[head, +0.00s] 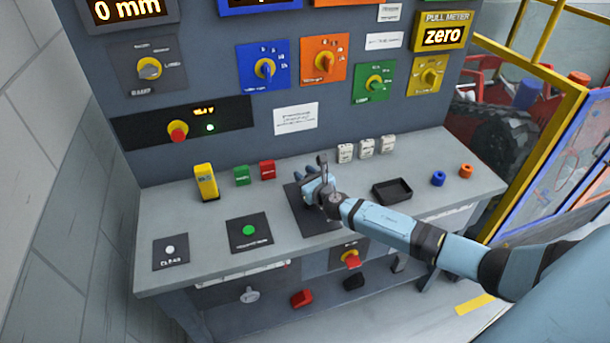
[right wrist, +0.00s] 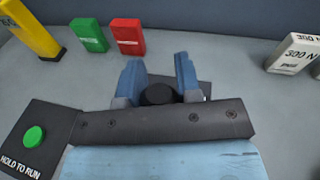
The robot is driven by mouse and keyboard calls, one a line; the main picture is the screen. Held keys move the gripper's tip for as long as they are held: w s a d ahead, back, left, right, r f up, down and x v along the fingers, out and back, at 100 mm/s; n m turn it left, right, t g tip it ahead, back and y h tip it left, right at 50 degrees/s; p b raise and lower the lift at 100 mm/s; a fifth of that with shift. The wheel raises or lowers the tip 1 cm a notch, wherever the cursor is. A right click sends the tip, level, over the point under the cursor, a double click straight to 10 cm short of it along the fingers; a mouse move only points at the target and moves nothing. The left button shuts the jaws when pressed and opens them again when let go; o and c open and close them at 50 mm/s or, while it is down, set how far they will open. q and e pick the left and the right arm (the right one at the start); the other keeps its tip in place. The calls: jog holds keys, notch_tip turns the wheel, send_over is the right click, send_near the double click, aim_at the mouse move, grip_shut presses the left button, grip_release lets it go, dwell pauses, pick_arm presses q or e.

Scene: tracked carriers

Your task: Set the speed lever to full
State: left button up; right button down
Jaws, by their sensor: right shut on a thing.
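The speed lever stands on a dark plate (head: 312,222) at the middle of the grey bench. Its black knob (right wrist: 160,93) shows between the two blue fingers in the right wrist view. My right gripper (head: 312,184) is at the lever, shut on it; it also shows in the right wrist view (right wrist: 160,85). The gripper hides much of the lever in the head view, and I cannot read any speed marks. My left gripper is not in view.
Green (head: 242,176) and red (head: 267,170) blocks and a yellow block (head: 206,182) stand left of the lever. A green hold-to-run button (head: 249,230) is nearer left. White weights (head: 366,148) and a black tray (head: 392,191) are right. A panel with dials rises behind.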

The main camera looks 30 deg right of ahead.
jog(key=shift+s+f, duration=0.3)
jog(key=shift+f, duration=0.35)
jog(key=c, duration=1.1)
grip_release()
jog(key=shift+o, duration=1.1)
jog(key=shift+w+d, duration=0.15)
jog(key=shift+w, duration=0.05)
jog(key=shift+r, duration=0.2)
jog(key=shift+s, duration=0.25)
jog(key=s, duration=0.4)
jog(key=s+r, duration=0.1)
jog(key=s, duration=0.8)
jog(key=shift+s+r, duration=0.1)
jog(key=shift+r, duration=0.2)
